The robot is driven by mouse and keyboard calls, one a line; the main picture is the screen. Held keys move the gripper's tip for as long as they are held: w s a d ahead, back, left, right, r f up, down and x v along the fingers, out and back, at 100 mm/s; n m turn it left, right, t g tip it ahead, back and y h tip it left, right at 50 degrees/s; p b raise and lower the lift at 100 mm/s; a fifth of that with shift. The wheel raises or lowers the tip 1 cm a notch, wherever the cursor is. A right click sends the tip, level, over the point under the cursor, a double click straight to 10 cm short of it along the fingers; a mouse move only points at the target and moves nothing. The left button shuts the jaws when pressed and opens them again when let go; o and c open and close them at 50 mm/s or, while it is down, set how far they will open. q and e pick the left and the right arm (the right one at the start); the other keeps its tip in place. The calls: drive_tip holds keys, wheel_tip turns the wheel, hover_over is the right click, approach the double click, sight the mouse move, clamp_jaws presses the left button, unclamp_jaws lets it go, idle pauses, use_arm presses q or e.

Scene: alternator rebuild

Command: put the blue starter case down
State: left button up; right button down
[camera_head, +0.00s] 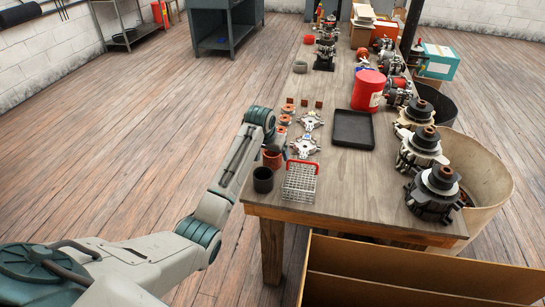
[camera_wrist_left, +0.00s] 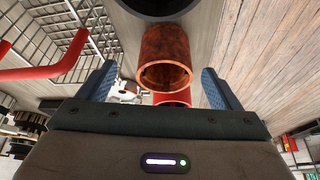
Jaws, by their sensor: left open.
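I cannot make out a blue starter case for certain in either view. My left gripper (camera_head: 274,144) is over the near left edge of the workbench. In the left wrist view, the left gripper (camera_wrist_left: 158,70) is open, with its two blue fingers apart. A copper-brown hollow cylinder (camera_wrist_left: 166,50) shows between the fingers, with gaps on both sides. It also shows in the head view (camera_head: 272,159), partly behind my wrist. A black cylinder (camera_head: 263,180) stands just in front of it. My right gripper is not in view.
A wire basket with red handles (camera_head: 299,184) stands right of the black cylinder. A black tray (camera_head: 353,130) and a red bucket (camera_head: 368,91) are farther right. Alternator assemblies (camera_head: 437,193) line the right edge. Bare wooden workbench (camera_head: 365,190) lies between basket and assemblies.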

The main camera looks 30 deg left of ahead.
sight(272, 155)
use_arm(q)
drive_tip(key=x, duration=0.3)
drive_tip(key=p+x, duration=0.1)
drive_tip(key=shift+w+a+f, duration=0.1)
drive_tip(key=shift+w+a, duration=0.2)
drive_tip(key=shift+a, duration=0.05)
drive_tip(key=shift+w+f, duration=0.25)
drive_tip(key=shift+f, duration=0.35)
drive_tip(key=c, duration=1.6)
drive_tip(key=shift+r, duration=0.15)
drive_tip(key=shift+c, duration=0.7)
